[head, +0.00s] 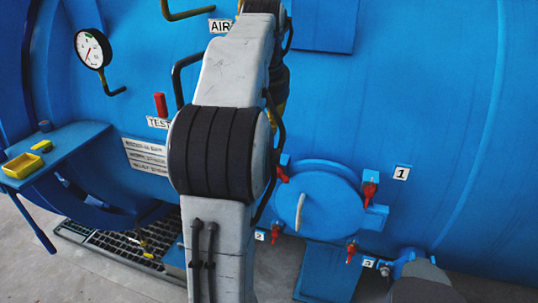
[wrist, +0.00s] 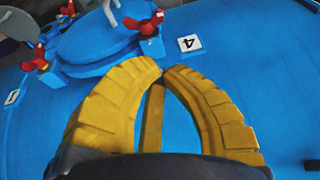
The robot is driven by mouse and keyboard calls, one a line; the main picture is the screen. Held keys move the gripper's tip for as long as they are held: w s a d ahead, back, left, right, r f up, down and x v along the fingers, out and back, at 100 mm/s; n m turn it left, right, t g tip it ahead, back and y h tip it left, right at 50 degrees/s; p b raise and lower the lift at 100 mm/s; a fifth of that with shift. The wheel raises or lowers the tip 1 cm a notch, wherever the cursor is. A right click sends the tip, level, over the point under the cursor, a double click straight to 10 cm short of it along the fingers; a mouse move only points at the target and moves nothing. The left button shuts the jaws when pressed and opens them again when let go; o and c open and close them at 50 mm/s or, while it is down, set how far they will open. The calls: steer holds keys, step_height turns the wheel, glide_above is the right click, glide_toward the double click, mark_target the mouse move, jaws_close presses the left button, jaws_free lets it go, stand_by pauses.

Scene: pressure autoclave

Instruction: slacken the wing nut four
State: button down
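Wing nut four is the red wing nut (wrist: 148,25) on a blue lug at the hatch rim, just left of the white "4" label (wrist: 189,43) in the wrist view. In the head view a red wing nut (head: 283,174) shows at the hatch's upper left, beside my arm; its label is hidden there. My gripper (wrist: 163,70) has yellow ridged fingers that bow outward, with the tips almost meeting and nothing seen between them. The tips lie below the wing nut in the wrist picture, apart from it. In the head view my gripper is mostly hidden behind my arm.
The round blue hatch (head: 318,200) carries other red wing nuts (head: 370,188) by labels 1, 2 and 3. A red-handled TEST valve (head: 160,105), bent pipes and a pressure gauge (head: 92,49) stand left of my arm. A blue shelf (head: 62,150) holds a yellow tray.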

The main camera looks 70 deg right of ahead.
glide_toward(277, 174)
steer(key=w+d+f, duration=0.2)
steer(key=f, duration=0.1)
steer(key=d+f, duration=0.1)
steer(key=f, duration=0.1)
steer(key=shift+w+f+b, duration=0.1)
steer(key=shift+w+b, duration=0.2)
steer(key=shift+w, duration=0.1)
steer(key=shift+x, duration=0.85)
steer(key=shift+w+a, duration=0.1)
steer(key=shift+a, duration=0.05)
steer(key=shift+w+f+b, duration=0.4)
steer(key=shift+w+f, duration=0.05)
steer(key=shift+f, duration=0.15)
stand_by(0.5)
steer(key=shift+w+f+b, duration=0.2)
steer(key=shift+f+b, duration=0.75)
steer(key=shift+f, duration=0.5)
